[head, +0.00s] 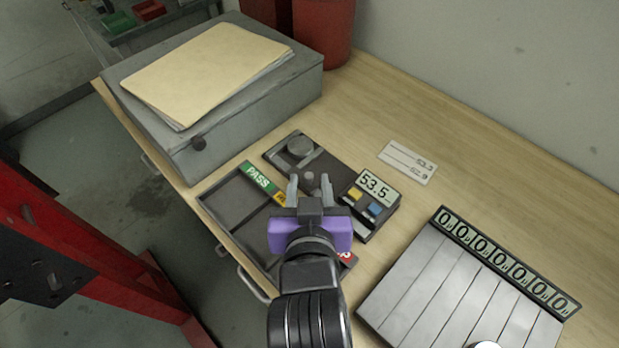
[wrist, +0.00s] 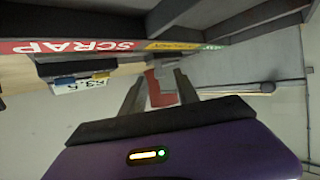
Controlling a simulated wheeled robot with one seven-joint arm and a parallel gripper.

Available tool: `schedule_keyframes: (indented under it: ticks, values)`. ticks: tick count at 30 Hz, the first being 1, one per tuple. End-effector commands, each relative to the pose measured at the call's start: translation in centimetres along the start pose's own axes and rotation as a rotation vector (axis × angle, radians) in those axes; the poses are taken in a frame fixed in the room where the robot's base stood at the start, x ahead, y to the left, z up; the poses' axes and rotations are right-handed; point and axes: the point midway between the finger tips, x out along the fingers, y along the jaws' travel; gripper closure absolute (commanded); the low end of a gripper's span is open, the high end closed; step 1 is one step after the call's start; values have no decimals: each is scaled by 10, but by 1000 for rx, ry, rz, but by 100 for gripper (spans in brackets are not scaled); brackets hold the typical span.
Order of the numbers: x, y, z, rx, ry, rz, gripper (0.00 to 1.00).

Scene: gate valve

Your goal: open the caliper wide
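The caliper is a dark device on the wooden bench, with a grey round piece at its far left end (head: 300,147) and a display box (head: 378,188) reading 53.5, with yellow and blue buttons. The display box also shows in the wrist view (wrist: 78,86). My gripper (head: 310,183) is open over the caliper's middle. In the head view a small grey knob (head: 310,178) shows between the fingers; I cannot tell whether they touch it. In the wrist view the fingers (wrist: 160,92) stand apart. My gripper and wrist hide part of the caliper.
A dark sorting tray (head: 222,200) with PASS and SCRAP labels lies at the bench's near edge. A grey box (head: 240,120) with folders stands at left. A printed card (head: 408,162) lies behind the display. A slatted panel with digit windows (head: 505,258) is at right.

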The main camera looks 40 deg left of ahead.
Motion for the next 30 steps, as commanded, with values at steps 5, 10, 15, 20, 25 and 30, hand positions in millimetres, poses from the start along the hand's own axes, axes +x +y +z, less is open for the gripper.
schedule_keyframes:
  ticks: [5,10,15,20,25,30]
  values:
    - [12,0,0,0,0,0,63]
    - [13,0,0,0,0,-1,63]
    - [13,0,0,0,0,0,77]
    - [13,0,0,0,0,0,100]
    - [13,0,0,0,0,0,100]
    - [12,0,0,0,0,0,100]
